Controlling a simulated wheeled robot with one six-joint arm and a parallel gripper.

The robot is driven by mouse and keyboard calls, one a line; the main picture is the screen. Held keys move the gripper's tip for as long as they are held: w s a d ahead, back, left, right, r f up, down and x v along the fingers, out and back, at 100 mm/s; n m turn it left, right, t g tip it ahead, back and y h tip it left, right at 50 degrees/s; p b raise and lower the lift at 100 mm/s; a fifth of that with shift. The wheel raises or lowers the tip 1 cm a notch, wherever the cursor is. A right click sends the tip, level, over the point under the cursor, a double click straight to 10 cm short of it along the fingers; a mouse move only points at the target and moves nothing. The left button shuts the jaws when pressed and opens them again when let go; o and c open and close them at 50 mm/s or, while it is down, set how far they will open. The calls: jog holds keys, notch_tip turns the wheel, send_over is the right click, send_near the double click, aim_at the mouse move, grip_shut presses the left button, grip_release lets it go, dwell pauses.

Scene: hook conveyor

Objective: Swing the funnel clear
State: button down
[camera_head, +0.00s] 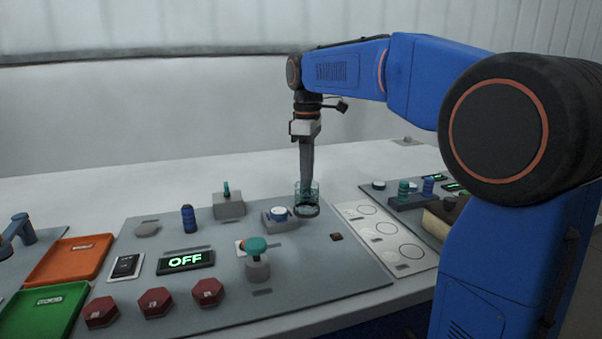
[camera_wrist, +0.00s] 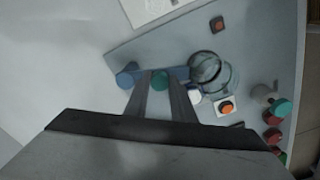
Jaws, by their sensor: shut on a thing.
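In the wrist view, the teal knob (camera_wrist: 160,80) is between the fingertips of my gripper (camera_wrist: 161,76), which is shut on it. A blue post (camera_wrist: 128,75) stands just left of it. To the right is a clear round rim (camera_wrist: 205,66), which looks like the funnel, overlapping a second clear round outline (camera_wrist: 232,80); I cannot tell how they sit in height. In the head view, my gripper (camera_head: 306,183) points straight down at a clear, teal-tinted vessel (camera_head: 300,190) with a dark ring at its base. The fingers hide the knob there.
A white-topped button (camera_head: 278,212) is close left of the vessel. Orange (camera_head: 70,260) and green (camera_head: 45,312) trays are left.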

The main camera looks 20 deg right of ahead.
jog(key=shift+d+n, duration=0.6)
jog(key=shift+n, duration=0.5)
jog(key=shift+d+n, duration=0.6)
jog(key=shift+n, duration=0.5)
jog(key=shift+d+n, duration=0.6)
jog(key=shift+n, duration=0.5)
jog(key=c, duration=1.5)
grip_release()
notch_tip(320, 180, up, 17)
jog(key=shift+r, duration=0.2)
